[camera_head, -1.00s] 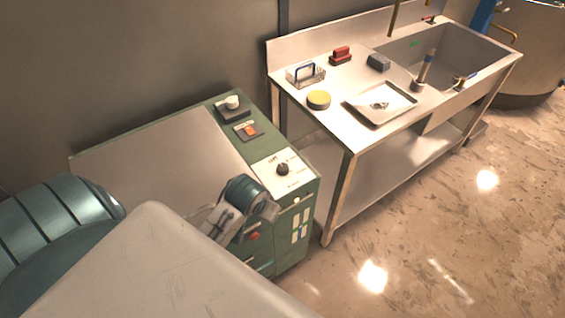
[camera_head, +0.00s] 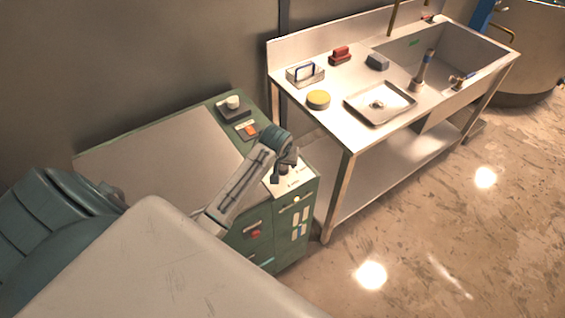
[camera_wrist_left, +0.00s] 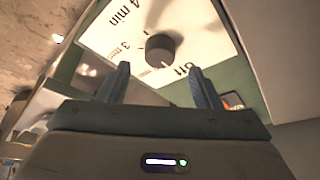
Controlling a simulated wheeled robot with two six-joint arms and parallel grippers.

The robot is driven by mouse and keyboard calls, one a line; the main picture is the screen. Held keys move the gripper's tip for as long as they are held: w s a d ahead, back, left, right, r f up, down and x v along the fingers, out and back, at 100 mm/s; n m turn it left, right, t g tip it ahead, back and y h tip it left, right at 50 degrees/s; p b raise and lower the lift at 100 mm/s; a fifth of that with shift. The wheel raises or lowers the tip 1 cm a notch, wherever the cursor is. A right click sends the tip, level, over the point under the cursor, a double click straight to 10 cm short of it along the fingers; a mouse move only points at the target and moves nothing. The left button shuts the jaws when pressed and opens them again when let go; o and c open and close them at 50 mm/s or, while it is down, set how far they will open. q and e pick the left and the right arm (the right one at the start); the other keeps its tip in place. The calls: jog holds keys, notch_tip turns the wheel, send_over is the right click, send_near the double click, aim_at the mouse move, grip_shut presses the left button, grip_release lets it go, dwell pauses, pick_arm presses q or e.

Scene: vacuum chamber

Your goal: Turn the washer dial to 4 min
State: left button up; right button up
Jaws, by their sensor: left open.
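The washer dial (camera_wrist_left: 160,48) is a dark round knob on a white panel (camera_wrist_left: 100,38). In the left wrist view the "4 min" label lies to its upper left, "3" to its left and "Off" below right. A small light mark on the knob's lower edge faces toward "Off". My left gripper (camera_wrist_left: 159,72) is open, its two fingers apart with the knob just beyond and between them, not gripped. In the head view my left gripper (camera_head: 286,168) is over the panel and largely hides the dial. My right gripper is not in view.
The green washer (camera_head: 256,215) has a small box with a white knob (camera_head: 233,103) and an orange switch (camera_head: 249,130) behind the dial. A steel sink table (camera_head: 345,140) with a tray (camera_head: 360,112), sponge and brushes stands to the right. The floor in front is clear.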

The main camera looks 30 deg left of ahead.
aim_at(283, 166)
pick_arm(q)
jog(key=shift+p+x, duration=0.4)
jog(key=shift+x, duration=1.7)
jog(key=c, duration=1)
